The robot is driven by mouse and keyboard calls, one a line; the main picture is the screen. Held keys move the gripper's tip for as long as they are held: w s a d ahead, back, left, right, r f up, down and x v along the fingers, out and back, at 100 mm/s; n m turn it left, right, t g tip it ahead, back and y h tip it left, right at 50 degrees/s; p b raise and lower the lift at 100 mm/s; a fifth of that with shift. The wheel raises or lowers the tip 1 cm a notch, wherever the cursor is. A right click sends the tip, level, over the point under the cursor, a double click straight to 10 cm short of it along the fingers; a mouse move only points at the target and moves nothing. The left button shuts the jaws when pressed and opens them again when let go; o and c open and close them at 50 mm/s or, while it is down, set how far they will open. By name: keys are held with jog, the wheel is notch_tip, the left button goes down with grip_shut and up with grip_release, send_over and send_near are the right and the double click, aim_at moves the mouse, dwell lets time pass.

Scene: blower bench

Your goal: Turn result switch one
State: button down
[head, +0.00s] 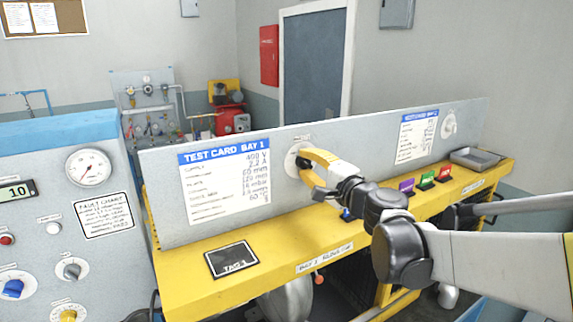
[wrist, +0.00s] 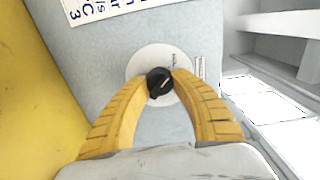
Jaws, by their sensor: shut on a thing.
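Result switch one is a black knob on a round white plate (head: 291,158), set in the grey panel right of the Test Card Bay 1 sheet (head: 226,178). In the wrist view the black knob (wrist: 159,82) has a light pointer line and sits on its white plate (wrist: 142,58). My gripper (head: 304,163) has its yellow fingers closed on the two sides of the knob. In the wrist view the fingertips (wrist: 160,84) touch it from left and right. In the head view my fingers partly cover the knob.
A second switch (head: 448,125) is beside the Bay 2 card (head: 418,135). The yellow bench (head: 200,262) holds a black pad (head: 231,260), coloured blocks (head: 426,181) and a grey tray (head: 475,158). A blue-topped console (head: 60,190) stands at left.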

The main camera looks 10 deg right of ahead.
dwell(0.4)
jog(key=c, duration=1)
grip_release()
jog(key=v, duration=1.2)
